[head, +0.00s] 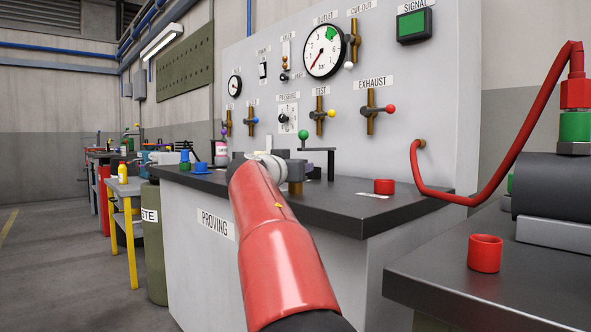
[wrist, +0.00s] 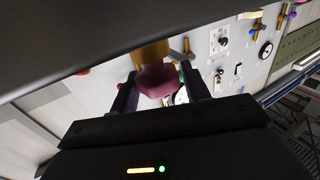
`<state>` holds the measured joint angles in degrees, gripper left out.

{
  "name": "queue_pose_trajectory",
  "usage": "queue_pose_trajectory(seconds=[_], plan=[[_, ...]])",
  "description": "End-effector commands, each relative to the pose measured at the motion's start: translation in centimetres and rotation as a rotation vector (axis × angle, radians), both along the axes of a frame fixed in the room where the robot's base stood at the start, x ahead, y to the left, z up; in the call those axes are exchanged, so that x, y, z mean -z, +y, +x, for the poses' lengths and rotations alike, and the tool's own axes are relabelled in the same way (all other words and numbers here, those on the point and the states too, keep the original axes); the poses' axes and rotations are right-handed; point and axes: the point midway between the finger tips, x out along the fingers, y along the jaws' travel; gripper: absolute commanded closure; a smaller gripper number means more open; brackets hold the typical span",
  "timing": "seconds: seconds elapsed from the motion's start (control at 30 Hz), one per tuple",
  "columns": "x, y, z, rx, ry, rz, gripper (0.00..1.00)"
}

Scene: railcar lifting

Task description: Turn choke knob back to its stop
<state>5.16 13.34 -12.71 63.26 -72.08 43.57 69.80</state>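A pink-maroon knob (wrist: 159,80) on a brass collar (wrist: 151,53) shows in the wrist view; it appears to be the choke knob, though no label on it is readable. My gripper (wrist: 160,76) has one finger on each side of this knob. The left finger lies against or very near it, and a thin gap may show on the right; contact is unclear. In the head view my gripper (head: 295,168) is over the proving bench, just above a brass piece (head: 295,188). The knob is hidden there, and its turn angle cannot be read.
The bench (head: 345,207) carries a red cup (head: 384,186) and a green-knobbed crank (head: 318,149). Behind stands a panel with an outlet gauge (head: 325,50) and valves. A red hose (head: 510,160) arcs at right. A second red cup (head: 485,253) stands on the nearer table (head: 455,285).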

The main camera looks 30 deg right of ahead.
Motion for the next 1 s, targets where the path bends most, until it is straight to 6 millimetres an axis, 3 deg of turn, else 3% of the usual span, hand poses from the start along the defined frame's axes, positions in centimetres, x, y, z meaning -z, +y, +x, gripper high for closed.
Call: queue_pose_trajectory(seconds=[0.1,0.4,0.8,1.0], plan=[[0.0,0.0,0.0,0.0,0.0,0.0,0.41],[0.0,0.3,-0.2,-0.001,-0.001,0.0,0.41],[0.2,5.6,-3.3,-0.003,-0.001,0.0,0.41],[0.1,6.7,-4.0,0.0,0.0,0.0,0.41]])
